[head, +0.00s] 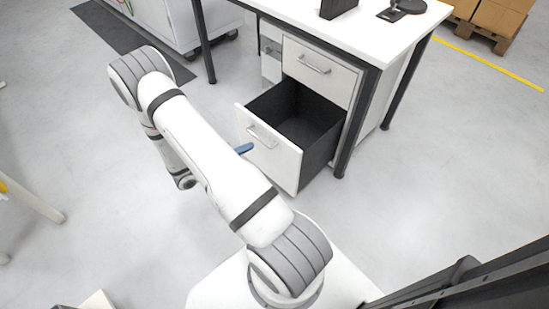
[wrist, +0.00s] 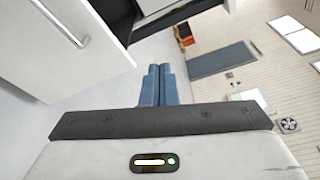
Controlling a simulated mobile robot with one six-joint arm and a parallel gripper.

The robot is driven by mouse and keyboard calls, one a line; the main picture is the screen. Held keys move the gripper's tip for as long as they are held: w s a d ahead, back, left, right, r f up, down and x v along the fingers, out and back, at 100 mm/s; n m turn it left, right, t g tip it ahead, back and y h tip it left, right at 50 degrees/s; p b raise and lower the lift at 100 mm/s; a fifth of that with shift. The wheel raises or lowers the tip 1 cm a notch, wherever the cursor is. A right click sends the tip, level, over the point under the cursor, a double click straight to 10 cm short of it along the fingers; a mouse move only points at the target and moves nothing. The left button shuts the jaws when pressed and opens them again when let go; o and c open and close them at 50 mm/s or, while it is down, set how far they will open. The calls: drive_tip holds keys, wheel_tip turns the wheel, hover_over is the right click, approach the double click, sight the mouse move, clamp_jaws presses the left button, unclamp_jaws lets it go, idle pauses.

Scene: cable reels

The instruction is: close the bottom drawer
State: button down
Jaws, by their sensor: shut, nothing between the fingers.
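The bottom drawer (head: 273,149) is pulled well out of the white cabinet under the table. Its white front has a metal handle, and its dark inside looks empty. In the wrist view the drawer front (wrist: 75,62) and its handle fill the upper left. My gripper (head: 246,148) shows only as a blue fingertip by the lower left part of the drawer front; my arm hides the rest. In the wrist view my gripper's blue fingers (wrist: 158,72) are shut and empty, just beyond the front's edge. I cannot tell whether they touch it.
A closed upper drawer (head: 314,66) sits above the open one. The white table (head: 372,38) has dark legs close to the drawer's right side. A white cabinet on casters (head: 181,22) stands at the upper left by a dark mat (head: 118,33). The floor before the drawer is clear.

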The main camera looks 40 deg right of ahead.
wheel_tip(320, 180, down, 12)
drive_tip(key=n+t+h+b, duration=0.1)
drive_tip(key=n+t+b, duration=0.2)
drive_tip(key=n, duration=0.3)
drive_tip(key=b, duration=0.3)
approach(282, 142)
drive_tip(key=shift+n+t, duration=0.3)
drive_tip(key=d, duration=0.7)
drive_tip(key=shift+w+f, duration=0.25)
drive_tip(key=shift+a, duration=0.1)
